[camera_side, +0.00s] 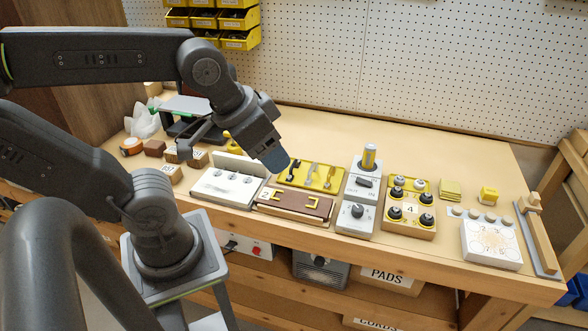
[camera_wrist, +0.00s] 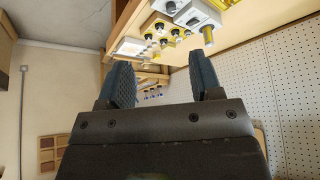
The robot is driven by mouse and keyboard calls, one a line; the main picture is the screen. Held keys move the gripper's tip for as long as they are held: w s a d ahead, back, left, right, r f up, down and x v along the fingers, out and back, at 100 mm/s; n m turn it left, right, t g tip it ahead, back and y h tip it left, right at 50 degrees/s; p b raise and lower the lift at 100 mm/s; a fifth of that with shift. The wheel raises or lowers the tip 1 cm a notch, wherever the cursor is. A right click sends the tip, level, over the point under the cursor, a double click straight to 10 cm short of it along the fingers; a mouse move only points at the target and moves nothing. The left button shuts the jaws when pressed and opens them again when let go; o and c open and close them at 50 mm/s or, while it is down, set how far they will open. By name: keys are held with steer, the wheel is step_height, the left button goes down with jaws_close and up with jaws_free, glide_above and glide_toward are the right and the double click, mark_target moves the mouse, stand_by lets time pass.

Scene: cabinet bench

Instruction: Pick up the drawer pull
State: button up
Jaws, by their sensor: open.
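My gripper (camera_side: 274,158) is above the bench, at the left end of a yellow tray (camera_side: 329,188). In the wrist view my gripper (camera_wrist: 162,80) has its two blue fingers wide apart with nothing between them. The tray holds several small dark and grey handle-like pieces, including a grey one (camera_side: 313,170); I cannot tell which is the drawer pull. In front of the tray lies a brown board (camera_side: 295,204) with two yellow bracket shapes on it. My gripper partly covers the tray's left side in the side view.
A white panel with knobs (camera_side: 228,188) lies left of the board. A grey dial box (camera_side: 356,218) and a wooden block with black knobs (camera_side: 411,209) stand to the right. Yellow bins (camera_side: 240,40) hang on the pegboard. The bench behind the tray is clear.

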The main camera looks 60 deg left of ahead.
steer(key=c, duration=0.3)
steer(key=n+g+y, duration=0.4)
steer(key=n+y, duration=0.1)
steer(key=n, duration=0.4)
glide_above(294, 164)
steer(key=s+d, duration=0.1)
steer(key=d, duration=0.1)
steer(key=f, duration=2.2)
steer(key=shift+s+d+f, duration=0.2)
steer(key=shift+f, duration=0.2)
steer(key=shift+w+x, duration=0.15)
steer(key=shift+x, duration=1.4)
steer(key=shift+w+x, duration=0.15)
steer(key=shift+x, duration=1.4)
